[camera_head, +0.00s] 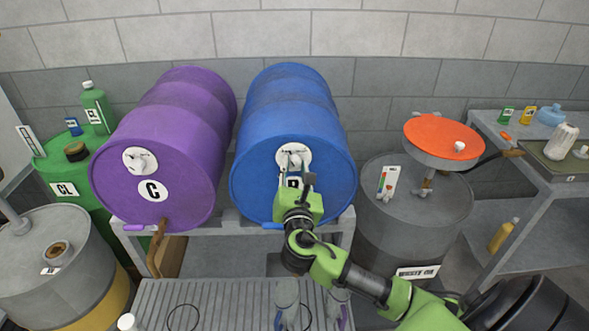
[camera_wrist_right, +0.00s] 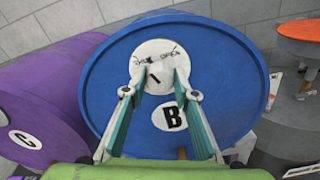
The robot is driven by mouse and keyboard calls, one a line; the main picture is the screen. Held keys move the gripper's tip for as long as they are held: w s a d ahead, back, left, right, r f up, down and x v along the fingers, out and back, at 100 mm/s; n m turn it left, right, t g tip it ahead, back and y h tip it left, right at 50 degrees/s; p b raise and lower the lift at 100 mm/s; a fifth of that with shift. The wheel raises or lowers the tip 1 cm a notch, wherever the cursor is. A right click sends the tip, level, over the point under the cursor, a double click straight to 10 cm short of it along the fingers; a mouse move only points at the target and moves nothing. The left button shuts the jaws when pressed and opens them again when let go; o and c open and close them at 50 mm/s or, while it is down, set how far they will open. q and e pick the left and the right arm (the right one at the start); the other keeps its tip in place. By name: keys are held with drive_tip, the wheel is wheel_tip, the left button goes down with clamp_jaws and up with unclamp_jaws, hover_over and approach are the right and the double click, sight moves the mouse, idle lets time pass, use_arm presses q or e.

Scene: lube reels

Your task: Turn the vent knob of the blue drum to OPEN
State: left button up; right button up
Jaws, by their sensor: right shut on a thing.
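The blue drum (camera_head: 290,100) lies on its side on a rack, its round end facing me. A white vent plate (camera_head: 287,155) sits on the upper part of that end; in the right wrist view the plate (camera_wrist_right: 150,52) has small lettering along its top, with what looks like SHUT at left and OPEN at right. My right gripper (camera_head: 294,165) reaches it from below. In the wrist view its fingers (camera_wrist_right: 154,84) are closed on the vent knob (camera_wrist_right: 154,74), whose dark line stands nearly upright, slightly tilted. The fingers partly hide the knob. A "B" label (camera_wrist_right: 172,117) is below. My left gripper is not in view.
A purple drum (camera_head: 170,130) lies close at left. A grey drum (camera_head: 415,205) with an orange dish (camera_head: 440,135) stands at right. A metal grating (camera_head: 205,300) lies below the rack. A side table (camera_head: 545,165) holds small bottles.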

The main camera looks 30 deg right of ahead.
drive_tip(key=m+b, duration=0.1)
drive_tip(key=m, duration=0.2)
drive_tip(key=shift+f+m, duration=0.15)
drive_tip(key=shift+m, duration=0.25)
drive_tip(key=m+b, duration=0.1)
drive_tip(key=m, duration=0.2)
drive_tip(key=shift+d+m, duration=0.1)
drive_tip(key=shift+m, duration=0.2)
drive_tip(key=m+b, duration=0.1)
drive_tip(key=m, duration=0.2)
drive_tip(key=shift+f+m+b, duration=0.1)
drive_tip(key=shift+m+b, duration=0.7)
drive_tip(key=shift+m, duration=1.3)
drive_tip(key=o, duration=1.1)
drive_tip(key=shift+s, duration=0.1)
